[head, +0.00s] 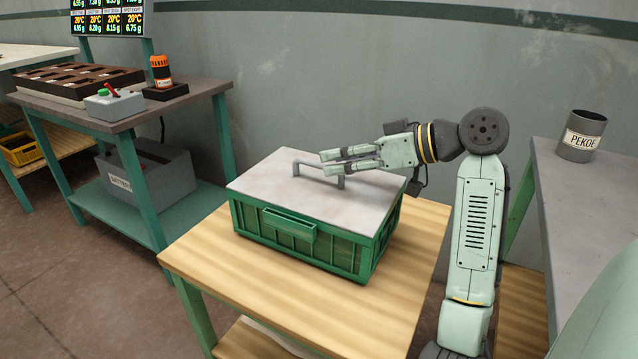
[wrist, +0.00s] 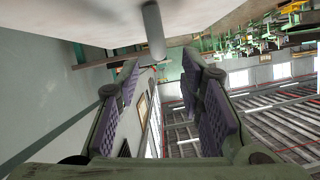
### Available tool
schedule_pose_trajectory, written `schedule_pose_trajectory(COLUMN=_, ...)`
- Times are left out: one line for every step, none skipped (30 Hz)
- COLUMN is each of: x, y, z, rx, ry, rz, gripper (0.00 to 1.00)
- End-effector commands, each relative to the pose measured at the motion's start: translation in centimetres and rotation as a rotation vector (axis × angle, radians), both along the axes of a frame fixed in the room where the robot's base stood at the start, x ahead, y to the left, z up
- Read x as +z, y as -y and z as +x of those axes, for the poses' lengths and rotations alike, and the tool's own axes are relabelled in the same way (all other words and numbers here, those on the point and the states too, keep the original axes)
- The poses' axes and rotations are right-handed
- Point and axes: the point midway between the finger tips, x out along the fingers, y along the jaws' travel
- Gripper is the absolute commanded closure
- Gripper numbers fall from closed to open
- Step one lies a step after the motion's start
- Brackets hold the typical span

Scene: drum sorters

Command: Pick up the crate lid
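The crate lid (head: 272,184) is a flat, pale grey sheet lying on top of a green slatted crate (head: 290,245) on a wooden table. A grey bar handle (head: 341,183) stands up from the lid. My gripper (head: 325,162) is level over the lid, pointing left, with its fingers at the handle and partly hiding it. In the wrist view, my gripper (wrist: 160,65) has its fingers spread apart. The handle (wrist: 154,32) shows there as a grey post in line with the gap, below the pale lid (wrist: 85,20). I cannot tell whether any finger touches it.
The wooden table (head: 215,275) has bare room around the crate. A grey bench with a dark canister (head: 582,137) stands at the right. A bench at the left holds a brown tray (head: 75,80), a control box (head: 115,103) and an orange-topped jar (head: 160,72).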

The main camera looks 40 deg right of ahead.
Motion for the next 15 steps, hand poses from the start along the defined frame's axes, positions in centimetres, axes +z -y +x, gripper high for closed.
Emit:
schedule_pose_trajectory(x=-0.2, y=-0.2, z=0.4, rx=0.001, ry=0.000, rz=0.000, gripper=0.65)
schedule_pose_trajectory(x=-0.3, y=-0.3, z=0.6, rx=-0.001, ry=0.000, rz=0.001, gripper=0.65)
schedule_pose_trajectory(x=-0.4, y=-0.4, z=0.8, rx=-0.001, ry=0.000, rz=0.001, gripper=0.65)
schedule_pose_trajectory(x=-0.4, y=-0.5, z=0.9, rx=-0.001, ry=0.000, rz=0.001, gripper=0.65)
schedule_pose_trajectory(x=-0.5, y=-0.6, z=1.1, rx=0.000, ry=0.000, rz=0.001, gripper=0.65)
schedule_pose_trajectory(x=-0.6, y=-0.7, z=1.5, rx=0.001, ry=-0.001, rz=0.001, gripper=0.65)
schedule_pose_trajectory(x=-0.7, y=-0.9, z=1.8, rx=0.001, ry=0.000, rz=0.001, gripper=0.65)
schedule_pose_trajectory(x=-0.9, y=-1.1, z=2.2, rx=0.001, ry=-0.001, rz=0.001, gripper=0.65)
schedule_pose_trajectory(x=-1.0, y=-1.3, z=2.8, rx=0.000, ry=-0.001, rz=0.000, gripper=0.65)
schedule_pose_trajectory(x=-1.2, y=-1.5, z=3.2, rx=0.000, ry=-0.002, rz=-0.001, gripper=0.65)
schedule_pose_trajectory(x=-1.3, y=-1.7, z=3.6, rx=0.000, ry=-0.002, rz=-0.001, gripper=0.65)
schedule_pose_trajectory(x=-1.5, y=-1.9, z=4.1, rx=0.000, ry=-0.001, rz=0.000, gripper=0.65)
schedule_pose_trajectory(x=-1.7, y=-2.1, z=4.4, rx=0.000, ry=-0.001, rz=0.000, gripper=0.65)
schedule_pose_trajectory(x=-1.8, y=-2.2, z=4.7, rx=0.000, ry=0.000, rz=0.001, gripper=0.65)
schedule_pose_trajectory(x=-1.9, y=-2.3, z=4.9, rx=-0.001, ry=0.000, rz=0.001, gripper=0.65)
